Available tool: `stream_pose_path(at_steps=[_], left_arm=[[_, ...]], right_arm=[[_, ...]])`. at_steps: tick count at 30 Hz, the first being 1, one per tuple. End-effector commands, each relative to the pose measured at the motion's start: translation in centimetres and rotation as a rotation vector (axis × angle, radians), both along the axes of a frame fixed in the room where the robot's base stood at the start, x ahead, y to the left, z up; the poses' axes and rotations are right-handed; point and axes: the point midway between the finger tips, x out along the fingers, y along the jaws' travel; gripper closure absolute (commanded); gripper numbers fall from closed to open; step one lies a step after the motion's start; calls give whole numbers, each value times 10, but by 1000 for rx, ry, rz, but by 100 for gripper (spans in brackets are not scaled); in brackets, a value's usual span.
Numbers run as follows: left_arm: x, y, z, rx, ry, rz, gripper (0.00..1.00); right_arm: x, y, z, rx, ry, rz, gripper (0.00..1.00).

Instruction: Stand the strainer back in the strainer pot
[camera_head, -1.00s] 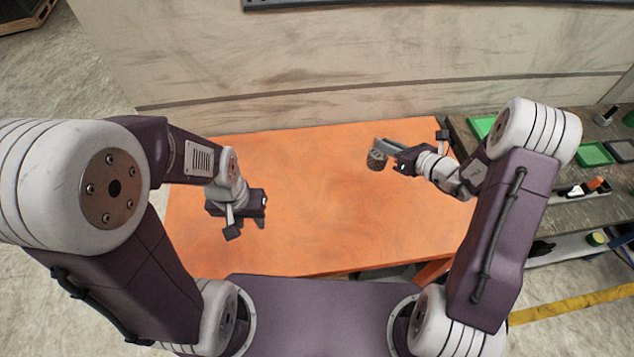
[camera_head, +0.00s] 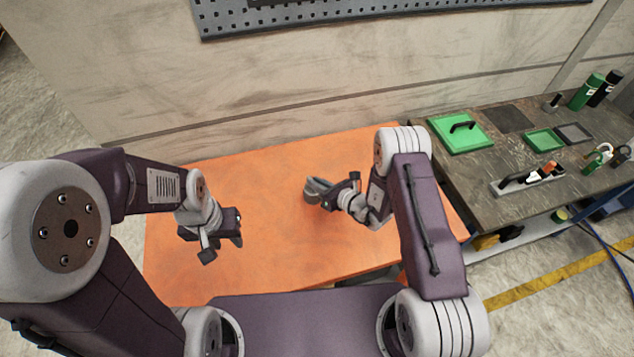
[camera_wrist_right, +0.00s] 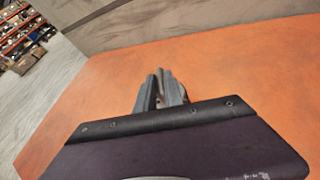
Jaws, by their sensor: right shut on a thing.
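A small grey rounded thing, which looks like the strainer (camera_head: 312,189), is at the tip of my right gripper (camera_head: 328,194) over the right half of the orange table. The right gripper is shut on it. In the right wrist view the gripper's fingers (camera_wrist_right: 160,92) are close together, with only a thin brownish part showing between them; the rest of the held thing is hidden. I cannot make out a separate strainer pot in either view. My left gripper (camera_head: 238,228) hangs over the left part of the table with nothing visible near it; its opening is unclear.
The orange table (camera_head: 265,210) is otherwise bare. A grey workbench (camera_head: 455,180) on the right carries a green tray with a black handle (camera_head: 462,132), a smaller green tray (camera_head: 544,140) and a tool rack (camera_head: 528,178). A wall stands behind the table.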

Motion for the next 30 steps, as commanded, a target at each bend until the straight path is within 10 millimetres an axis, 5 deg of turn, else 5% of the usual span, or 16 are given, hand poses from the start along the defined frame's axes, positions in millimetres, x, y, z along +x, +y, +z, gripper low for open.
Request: stream_pose_path(at_steps=[11, 12, 15, 26, 30], left_arm=[[0, 0, -3, 0, 0, 0, 64], [0, 0, -3, 0, 0, 0, 64], [0, 0, -2, 0, 0, 0, 64], [0, 0, 2, 0, 0, 0, 64], [0, 0, -4, 0, 0, 0, 64]], right_arm=[[0, 0, -8, 0, -1, 0, 100], [0, 0, -8, -1, -1, 0, 85], [0, 0, -7, -1, -1, 0, 66], [-1, -2, -2, 0, 0, 0, 66], [-18, -16, 4, -1, 1, -3, 66]])
